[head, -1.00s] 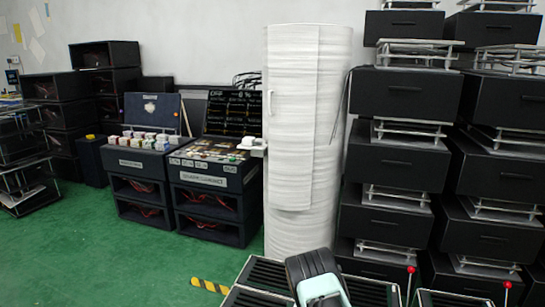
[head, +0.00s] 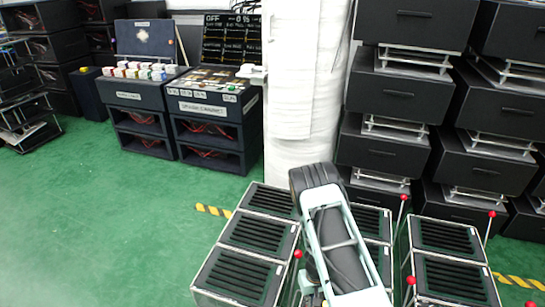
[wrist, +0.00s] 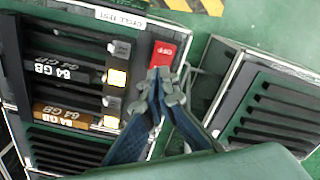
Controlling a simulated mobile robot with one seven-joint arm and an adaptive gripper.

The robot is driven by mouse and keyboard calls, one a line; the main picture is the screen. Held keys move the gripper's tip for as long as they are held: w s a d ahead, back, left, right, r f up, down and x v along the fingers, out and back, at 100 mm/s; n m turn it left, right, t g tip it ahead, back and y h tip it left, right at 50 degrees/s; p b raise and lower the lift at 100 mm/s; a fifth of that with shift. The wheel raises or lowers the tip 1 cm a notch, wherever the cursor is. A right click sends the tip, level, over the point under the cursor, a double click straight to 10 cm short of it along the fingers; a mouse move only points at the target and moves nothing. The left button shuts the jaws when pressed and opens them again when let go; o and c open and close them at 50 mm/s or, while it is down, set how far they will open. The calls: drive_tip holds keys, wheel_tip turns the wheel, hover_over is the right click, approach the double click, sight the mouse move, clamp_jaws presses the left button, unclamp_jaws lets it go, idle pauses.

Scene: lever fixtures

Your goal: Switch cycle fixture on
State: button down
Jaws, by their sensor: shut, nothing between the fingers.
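In the wrist view the cycle fixture (wrist: 60,28) is a dark unit with a pale rim and a label (wrist: 121,20) that seems to read "CYCLE TEST". A red switch (wrist: 164,52) with small white lettering, seemingly "OFF", sits at its right edge. My gripper (wrist: 160,78) is shut and empty, its tips just below the red switch in the picture. They overlap its lower end; I cannot tell whether they touch it. In the head view my arm covers part of the slatted units, and my gripper is not clearly visible.
Slatted black units (head: 255,234) with upright levers and red knobs (head: 297,254) stand around my arm. Another slatted unit (wrist: 270,105) stands right of the fixture in the wrist view. A white column (head: 292,85) and stacked black boxes (head: 400,55) stand behind. Green floor (head: 95,215) is clear at left.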

drive_tip(key=shift+r+p, duration=0.95)
drive_tip(key=shift+r, duration=0.9)
